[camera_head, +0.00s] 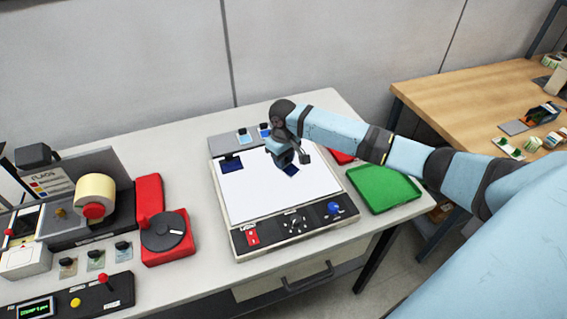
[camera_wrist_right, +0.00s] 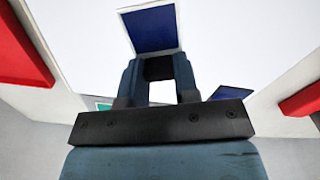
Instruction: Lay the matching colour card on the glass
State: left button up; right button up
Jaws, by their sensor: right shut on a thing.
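The glass (camera_head: 265,200) is the bright white top of a flat box on the grey table. My right gripper (camera_head: 291,158) is over the right part of it, shut on a dark blue card (camera_head: 291,170). In the right wrist view, this card (camera_wrist_right: 151,29) has a pale border and sits at the fingertips (camera_wrist_right: 157,70). I cannot tell whether it touches the glass. Another dark blue piece (camera_head: 232,163) is at the glass's back left corner; a dark blue piece (camera_wrist_right: 232,93) also shows right of the fingers in the wrist view. My left gripper is out of view.
Small cards with dark clips (camera_head: 243,137) stand along the box's back edge, partly hidden by my arm. A control panel (camera_head: 295,224) runs along its front. A green tray (camera_head: 384,188) lies right. The rewinder (camera_head: 90,210) and a red-based turntable (camera_head: 166,233) stand left.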

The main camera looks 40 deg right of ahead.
jog(key=shift+f, duration=1.25)
jog(key=shift+f, duration=0.1)
jog(key=o, duration=0.9)
notch_tip(320, 180, up, 12)
jog(key=shift+r+b, duration=0.15)
jog(key=shift+b, duration=0.35)
